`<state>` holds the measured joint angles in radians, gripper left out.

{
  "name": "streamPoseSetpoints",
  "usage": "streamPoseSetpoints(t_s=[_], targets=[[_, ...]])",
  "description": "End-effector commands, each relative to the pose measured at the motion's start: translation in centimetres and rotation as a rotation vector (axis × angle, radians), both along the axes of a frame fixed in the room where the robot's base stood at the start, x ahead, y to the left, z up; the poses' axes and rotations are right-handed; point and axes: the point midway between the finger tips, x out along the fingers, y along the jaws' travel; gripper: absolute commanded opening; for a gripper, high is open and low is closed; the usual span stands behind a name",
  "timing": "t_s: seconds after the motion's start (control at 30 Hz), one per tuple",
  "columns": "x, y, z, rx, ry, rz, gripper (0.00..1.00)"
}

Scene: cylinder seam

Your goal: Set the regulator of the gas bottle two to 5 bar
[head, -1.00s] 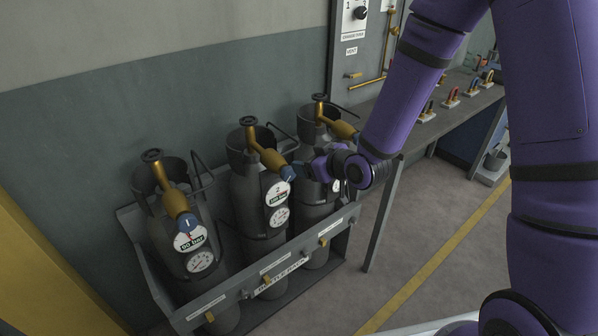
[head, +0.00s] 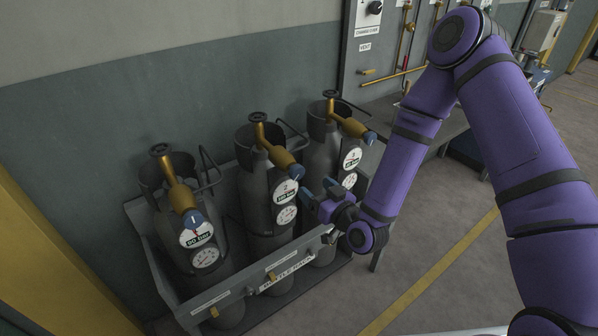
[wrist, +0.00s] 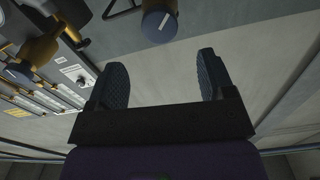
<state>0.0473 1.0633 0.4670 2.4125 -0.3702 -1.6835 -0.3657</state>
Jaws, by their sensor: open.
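Gas bottle two (head: 255,205) is the middle of three dark grey bottles in a rack. Its brass regulator (head: 270,148) ends in a blue knob (head: 295,171). Below the knob are a white dial marked 2 (head: 285,190) with a small readout, and a second gauge (head: 286,214); the readout is too small to read surely. My gripper (head: 318,190) is open and empty, just right of bottle two's dials and apart from the knob. In the wrist view, a blue knob with a white mark (wrist: 159,26), apparently bottle two's, lies beyond and between the open fingers (wrist: 162,72).
Bottle one (head: 195,240) stands left and bottle three (head: 322,150) close on the right, each with a knob and dials. The rack's front rail (head: 240,288) runs below my gripper. A bench and wall panel (head: 385,45) are behind right.

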Motion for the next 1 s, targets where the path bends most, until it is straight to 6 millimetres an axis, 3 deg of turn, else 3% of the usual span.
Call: streamPoseSetpoints(t_s=[0.3,0.5,0.93,0.97,1.0], targets=[[4.7,3.1,0.1,0.0,-0.002,-0.001,0.75],[6.7,4.5,0.1,0.001,-0.001,0.0,0.75],[7.6,5.1,0.1,0.0,0.0,0.0,0.75],[7.6,5.1,0.1,-0.001,0.001,0.0,0.73],[7.6,5.1,0.1,0.0,0.0,0.0,0.64]])
